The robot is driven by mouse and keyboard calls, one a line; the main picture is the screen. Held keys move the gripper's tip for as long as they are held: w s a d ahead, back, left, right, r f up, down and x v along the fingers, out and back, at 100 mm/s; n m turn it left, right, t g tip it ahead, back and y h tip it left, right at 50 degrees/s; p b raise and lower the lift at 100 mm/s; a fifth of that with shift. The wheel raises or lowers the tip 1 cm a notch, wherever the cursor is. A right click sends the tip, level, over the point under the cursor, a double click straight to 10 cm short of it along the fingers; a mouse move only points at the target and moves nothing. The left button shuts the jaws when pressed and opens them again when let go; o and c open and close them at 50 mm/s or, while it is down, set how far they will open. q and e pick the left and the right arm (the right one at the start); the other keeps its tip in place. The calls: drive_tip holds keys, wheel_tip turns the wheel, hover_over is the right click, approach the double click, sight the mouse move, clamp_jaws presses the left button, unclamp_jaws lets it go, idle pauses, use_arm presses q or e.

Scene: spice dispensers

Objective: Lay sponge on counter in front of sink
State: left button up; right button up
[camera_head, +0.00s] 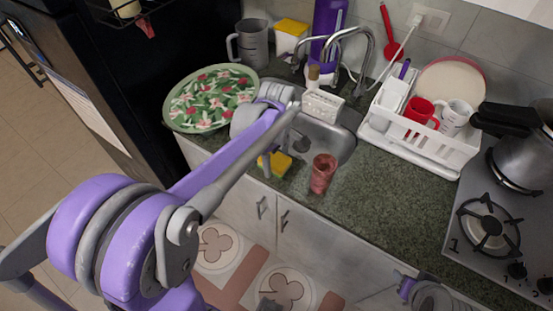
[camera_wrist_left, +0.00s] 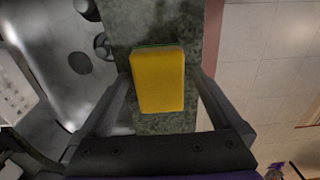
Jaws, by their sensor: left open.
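The yellow sponge (camera_head: 280,163) with a green underside lies on the front strip of the counter (camera_head: 390,205), between the sink (camera_head: 343,148) and the front edge. My left gripper (camera_head: 272,166) is at the sponge, partly hidden by its own arm. In the left wrist view the sponge (camera_wrist_left: 158,82) sits between the spread fingers of the left gripper (camera_wrist_left: 162,82), with counter showing on both sides of it. The fingers are open. Part of my right arm (camera_head: 425,292) shows at the lower right; its finger state is unclear.
A reddish cup (camera_head: 322,174) stands right of the sponge near the sink. A floral tray (camera_head: 205,99) is at the left. A dish rack (camera_head: 430,142) and the stove (camera_head: 500,225) are at the right. The counter between cup and stove is clear.

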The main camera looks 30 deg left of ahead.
sight(276, 160)
use_arm(q)
wheel_tip(276, 160, up, 11)
drive_tip(key=s+d+f+m+t, duration=0.2)
drive_tip(key=s+d+f+m, duration=0.1)
drive_tip(key=s+f+m, duration=0.2)
drive_tip(key=s+d+f+m+t, duration=0.3)
drive_tip(key=s+f+m, duration=0.2)
drive_tip(key=s+m, duration=0.4)
drive_tip(key=m, duration=0.3)
drive_tip(key=shift+s+f+t, duration=0.25)
drive_tip(key=shift+s+t, duration=0.05)
drive_tip(key=shift+s, duration=0.1)
